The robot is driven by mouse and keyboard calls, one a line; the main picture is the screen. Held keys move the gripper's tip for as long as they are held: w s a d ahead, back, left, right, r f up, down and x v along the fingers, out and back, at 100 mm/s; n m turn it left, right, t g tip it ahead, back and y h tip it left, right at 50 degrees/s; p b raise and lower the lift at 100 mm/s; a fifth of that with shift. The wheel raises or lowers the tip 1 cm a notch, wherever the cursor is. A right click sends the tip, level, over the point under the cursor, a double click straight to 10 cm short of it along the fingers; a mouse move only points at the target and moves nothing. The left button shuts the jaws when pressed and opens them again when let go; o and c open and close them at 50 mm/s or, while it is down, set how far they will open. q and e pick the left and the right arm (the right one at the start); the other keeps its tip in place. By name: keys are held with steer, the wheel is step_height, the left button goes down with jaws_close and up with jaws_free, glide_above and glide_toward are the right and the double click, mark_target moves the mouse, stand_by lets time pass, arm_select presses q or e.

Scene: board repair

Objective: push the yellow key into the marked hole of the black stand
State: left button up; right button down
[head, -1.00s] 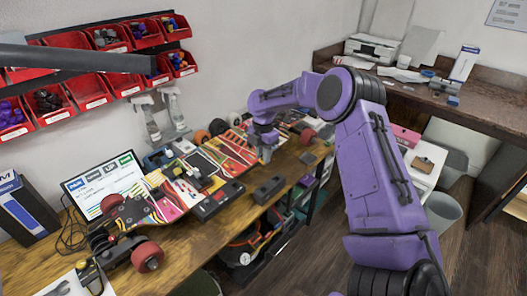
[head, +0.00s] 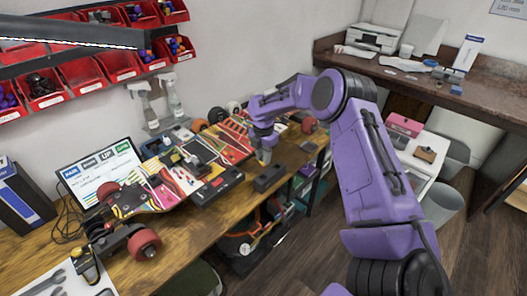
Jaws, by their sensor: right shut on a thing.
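The black stand (head: 269,178) is a small dark block on the wooden bench near its front edge. My right gripper (head: 265,157) points down just behind the stand and slightly above it in the head view. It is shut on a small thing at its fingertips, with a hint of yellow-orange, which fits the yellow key. The key's shape and the marked hole are too small to make out. I cannot tell whether the key touches the stand. My left gripper is out of view.
A colourful skateboard deck (head: 170,190) with red wheels lies along the bench, left of the stand. A black box (head: 217,187) sits between them. A monitor (head: 97,172), spray bottles (head: 149,108) and red bins (head: 83,76) are behind. Bare bench (head: 215,225) lies in front.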

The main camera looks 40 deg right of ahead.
steer(key=shift+f+b, duration=0.9)
steer(key=shift+f, duration=1.05)
steer(key=shift+f+b, duration=0.3)
steer(key=shift+f, duration=0.35)
steer(key=shift+f, duration=0.6)
stand_by(0.7)
steer(key=shift+f, duration=0.45)
stand_by(0.6)
steer(key=c, duration=0.6)
jaws_free()
steer(key=shift+r, duration=0.15)
